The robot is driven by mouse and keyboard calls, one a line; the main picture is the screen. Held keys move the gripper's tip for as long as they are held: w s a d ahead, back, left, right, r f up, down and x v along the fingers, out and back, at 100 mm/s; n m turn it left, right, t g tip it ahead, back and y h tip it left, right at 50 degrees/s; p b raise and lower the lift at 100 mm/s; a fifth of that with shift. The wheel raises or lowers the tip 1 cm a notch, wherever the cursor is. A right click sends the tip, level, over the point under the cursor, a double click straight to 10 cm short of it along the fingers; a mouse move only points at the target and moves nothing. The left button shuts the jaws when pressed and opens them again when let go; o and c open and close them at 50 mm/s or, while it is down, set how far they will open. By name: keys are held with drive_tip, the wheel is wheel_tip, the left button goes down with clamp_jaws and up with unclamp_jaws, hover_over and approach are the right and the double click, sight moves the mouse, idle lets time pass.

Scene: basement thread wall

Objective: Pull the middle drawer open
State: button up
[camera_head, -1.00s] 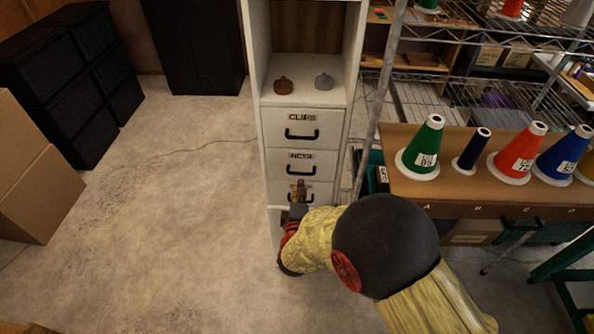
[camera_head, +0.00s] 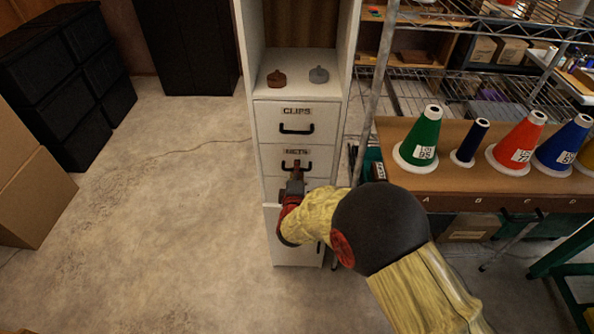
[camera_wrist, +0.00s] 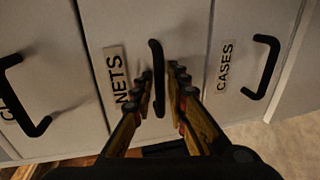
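The middle drawer (camera_head: 270,158), labelled what reads as NETS, sits in a white cabinet and looks flush with its neighbours. It also shows in the wrist view (camera_wrist: 100,25), turned sideways. Its black handle (camera_wrist: 155,50) is a vertical bar there. My gripper (camera_head: 295,172) is in front of this drawer, over the handle's middle. In the wrist view my gripper (camera_wrist: 164,80) is open, one finger on each side of the handle, with small gaps showing. Whether the fingertips reach fully past the bar I cannot tell.
The CLIPS drawer (camera_head: 270,122) is above and the CASES drawer (camera_wrist: 235,100) below; both look shut. Two small lidded items stand on the cabinet shelf (camera_head: 298,90). A wire rack and a table of thread cones (camera_head: 420,140) stand close right.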

drive_tip(key=shift+c, duration=0.7)
clamp_jaws()
